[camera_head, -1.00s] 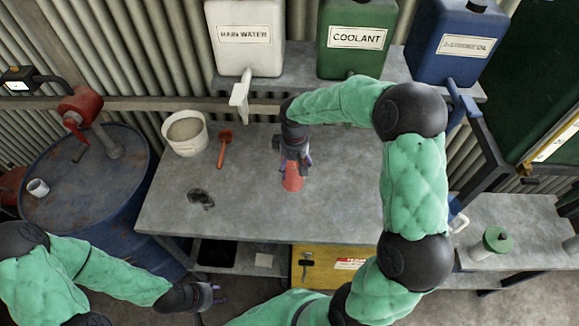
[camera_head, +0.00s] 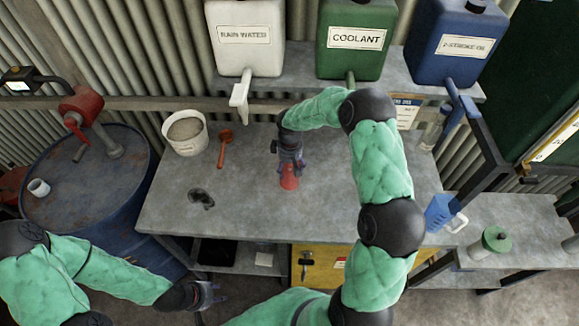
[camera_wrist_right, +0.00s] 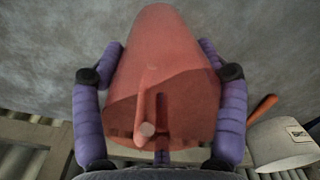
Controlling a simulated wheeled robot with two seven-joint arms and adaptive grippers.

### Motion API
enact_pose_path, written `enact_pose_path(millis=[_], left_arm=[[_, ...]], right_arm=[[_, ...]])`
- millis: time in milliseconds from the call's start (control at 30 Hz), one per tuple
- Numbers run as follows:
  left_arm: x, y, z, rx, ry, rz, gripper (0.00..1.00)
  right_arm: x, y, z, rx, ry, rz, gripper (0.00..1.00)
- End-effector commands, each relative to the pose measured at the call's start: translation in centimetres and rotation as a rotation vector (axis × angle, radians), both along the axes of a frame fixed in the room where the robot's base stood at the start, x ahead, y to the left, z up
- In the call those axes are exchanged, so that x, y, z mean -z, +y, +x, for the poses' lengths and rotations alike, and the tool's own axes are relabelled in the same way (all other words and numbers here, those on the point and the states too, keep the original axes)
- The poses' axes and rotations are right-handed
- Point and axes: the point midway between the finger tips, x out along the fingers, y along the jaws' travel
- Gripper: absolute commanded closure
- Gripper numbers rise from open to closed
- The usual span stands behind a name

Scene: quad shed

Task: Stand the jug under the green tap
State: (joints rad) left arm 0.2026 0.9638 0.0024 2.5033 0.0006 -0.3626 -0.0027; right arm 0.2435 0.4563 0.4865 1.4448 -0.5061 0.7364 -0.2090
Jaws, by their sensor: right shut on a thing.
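A blue jug (camera_head: 437,212) with a pale handle stands at the right end of the bench, behind my right arm's elbow. The green tap (camera_head: 351,78) is under the green COOLANT tank (camera_head: 351,40); my right forearm covers the space below it. My right gripper (camera_head: 289,168) is over the middle of the bench, shut on a red tapered object (camera_head: 289,183). In the right wrist view the red object (camera_wrist_right: 160,80) sits between the purple fingers. I cannot tell whether it touches the bench. My left gripper (camera_head: 214,293) is open and empty, low in front of the bench.
The grey bench (camera_head: 240,215) is mostly clear. It holds a white bucket (camera_head: 186,148), an orange tool (camera_head: 224,148) and a dark item (camera_head: 201,198). A blue drum (camera_head: 80,200) stands left; a green-lidded container (camera_head: 495,240) stands right.

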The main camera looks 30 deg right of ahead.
Motion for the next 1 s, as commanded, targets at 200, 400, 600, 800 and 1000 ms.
enact_pose_path(millis=[200, 400, 600, 800, 1000], left_arm=[[0.1, 0.0, 0.0, 0.000, 0.000, 0.000, 0.60], [0.2, 0.0, 0.0, 0.000, 0.000, 0.000, 0.60], [0.2, 0.0, 0.0, 0.000, 0.000, 0.000, 0.60], [0.0, 0.0, 0.0, 0.000, 0.000, 0.000, 0.60], [0.0, 0.0, 0.0, 0.000, 0.000, 0.000, 0.60]], right_arm=[[0.0, 0.0, 0.0, 0.000, -0.001, -0.001, 0.61], [0.2, 0.0, 0.0, 0.000, 0.000, 0.000, 0.03], [0.2, 0.0, 0.0, 0.000, 0.000, 0.000, 0.03], [0.0, 0.0, 0.0, 0.000, -0.001, 0.000, 0.03], [-2.3, -0.1, 0.1, 0.001, -0.004, -0.001, 0.03]])
